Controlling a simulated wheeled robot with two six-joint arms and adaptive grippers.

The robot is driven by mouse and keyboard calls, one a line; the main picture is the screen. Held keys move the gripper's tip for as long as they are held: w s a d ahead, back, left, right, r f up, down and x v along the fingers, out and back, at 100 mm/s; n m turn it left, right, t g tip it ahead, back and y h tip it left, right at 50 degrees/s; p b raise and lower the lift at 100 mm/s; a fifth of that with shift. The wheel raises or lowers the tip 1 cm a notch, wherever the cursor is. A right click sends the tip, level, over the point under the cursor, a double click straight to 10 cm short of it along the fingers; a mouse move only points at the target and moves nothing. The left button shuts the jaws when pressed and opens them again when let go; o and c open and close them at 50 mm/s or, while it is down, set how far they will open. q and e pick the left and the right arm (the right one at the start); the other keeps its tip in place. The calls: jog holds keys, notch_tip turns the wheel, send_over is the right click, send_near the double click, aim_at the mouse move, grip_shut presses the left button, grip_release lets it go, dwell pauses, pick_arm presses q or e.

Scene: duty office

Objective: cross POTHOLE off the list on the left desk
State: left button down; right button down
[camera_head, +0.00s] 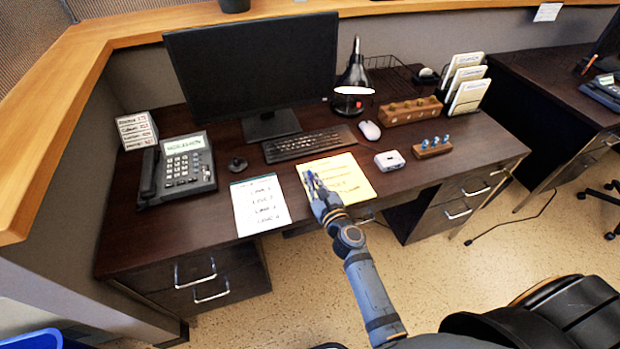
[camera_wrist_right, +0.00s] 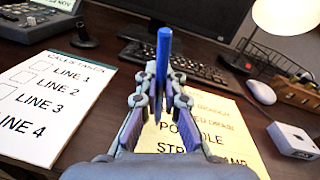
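The yellow list (camera_head: 352,176) lies flat on the desk (camera_head: 200,232) in front of the keyboard. In the right wrist view the yellow list (camera_wrist_right: 232,148) shows several printed lines, one of them POTHOLE, partly hidden by my gripper and the blue pen. My right gripper (camera_head: 313,182) is over the left part of the list. In the right wrist view my right gripper (camera_wrist_right: 160,98) is shut on a blue pen (camera_wrist_right: 163,62), which stands roughly upright between the fingers. I cannot tell whether its tip touches the paper. My left gripper is not in view.
A white sheet (camera_head: 260,206) headed CALLS TAKEN lies left of the list. A phone (camera_head: 180,168), keyboard (camera_head: 308,144), monitor (camera_head: 255,68), mouse (camera_head: 370,131), small white box (camera_head: 390,160) and wooden pen holder (camera_head: 432,149) stand around. Another desk (camera_head: 548,82) is at right.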

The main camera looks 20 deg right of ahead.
jog(key=shift+d, duration=0.5)
jog(key=shift+d, duration=0.25)
jog(key=shift+w+d, duration=0.1)
jog(key=shift+d, duration=0.3)
jog(key=shift+d, duration=0.6)
dwell(0.4)
jog(key=shift+d, duration=0.2)
jog(key=shift+d, duration=0.15)
jog(key=shift+d+b, duration=0.25)
jog(key=shift+b, duration=0.05)
jog(key=shift+d, duration=0.15)
jog(key=shift+d, duration=0.25)
